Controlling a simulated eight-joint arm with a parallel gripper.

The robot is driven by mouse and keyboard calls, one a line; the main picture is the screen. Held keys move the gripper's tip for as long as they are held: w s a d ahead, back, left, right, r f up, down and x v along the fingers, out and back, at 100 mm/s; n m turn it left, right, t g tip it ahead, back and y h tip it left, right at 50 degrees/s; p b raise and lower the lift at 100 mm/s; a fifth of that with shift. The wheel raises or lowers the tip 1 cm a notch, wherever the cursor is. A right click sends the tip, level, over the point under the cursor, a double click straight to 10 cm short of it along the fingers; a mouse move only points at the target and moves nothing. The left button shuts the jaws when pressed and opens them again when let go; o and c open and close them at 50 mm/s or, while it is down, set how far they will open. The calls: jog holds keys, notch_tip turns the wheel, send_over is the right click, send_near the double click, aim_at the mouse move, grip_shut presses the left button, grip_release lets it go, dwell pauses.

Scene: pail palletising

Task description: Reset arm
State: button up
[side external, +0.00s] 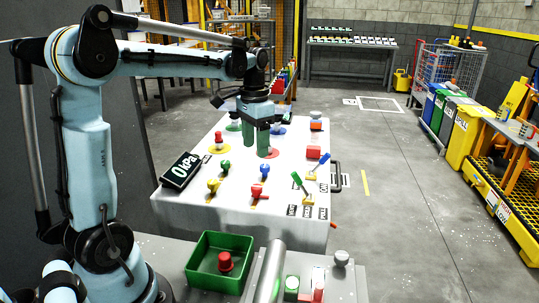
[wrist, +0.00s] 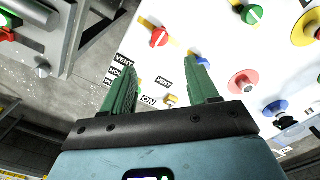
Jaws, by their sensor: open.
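My gripper (side external: 257,150) points down over the far half of a white panel table (side external: 235,215) in the side view. Its two green fingers are apart and nothing shows between them. In the wrist view the gripper (wrist: 161,62) is also open and empty, with the white panel (wrist: 180,18) beyond the fingers. A red-orange disc (side external: 269,154) lies just by the fingertips in the side view; whether they touch cannot be told.
A red button (side external: 218,136), a 0 kPa display (side external: 181,170), several coloured valves and a green-handled lever (side external: 299,184) stand on the panel. A green bin (side external: 203,277) holding a red knob (side external: 225,262) is in front.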

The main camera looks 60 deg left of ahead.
jog(key=shift+d, duration=0.1)
jog(key=s+d+f+t, duration=0.1)
jog(key=s+d+t, duration=0.2)
jog(key=d, duration=0.4)
jog(key=s+d+f+t, duration=0.2)
jog(key=s+d+t, duration=0.2)
jog(key=d, duration=0.4)
jog(key=shift+s+d+f, duration=0.15)
jog(key=shift+s, duration=0.3)
